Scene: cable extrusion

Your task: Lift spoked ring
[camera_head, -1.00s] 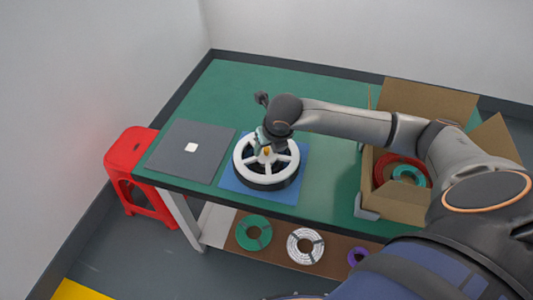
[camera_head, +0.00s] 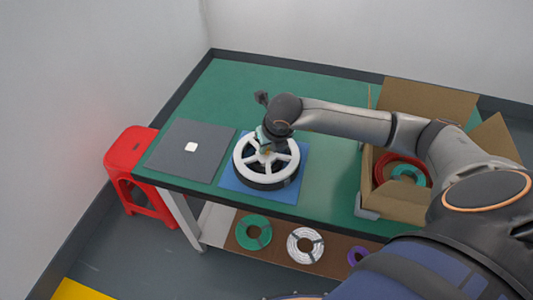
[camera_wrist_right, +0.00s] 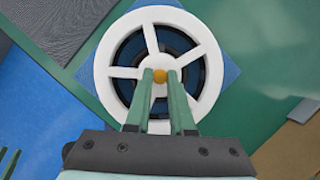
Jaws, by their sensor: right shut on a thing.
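The white spoked ring (camera_head: 284,177) sits on top of a dark reel (camera_head: 268,184) on the blue mat (camera_head: 233,183) on the green table. In the right wrist view the spoked ring (camera_wrist_right: 111,52) fills the upper middle, with the dark coil showing between its spokes. The exact contact is partly hidden by the fingers. My left gripper is not in view.
A dark grey plate (camera_head: 171,163) with a white square lies left of the mat. A cardboard box (camera_head: 406,208) with coloured coils stands at the right. A red stool (camera_head: 128,158) is at the table's left. Several coils lie on the lower shelf. The table's back is clear.

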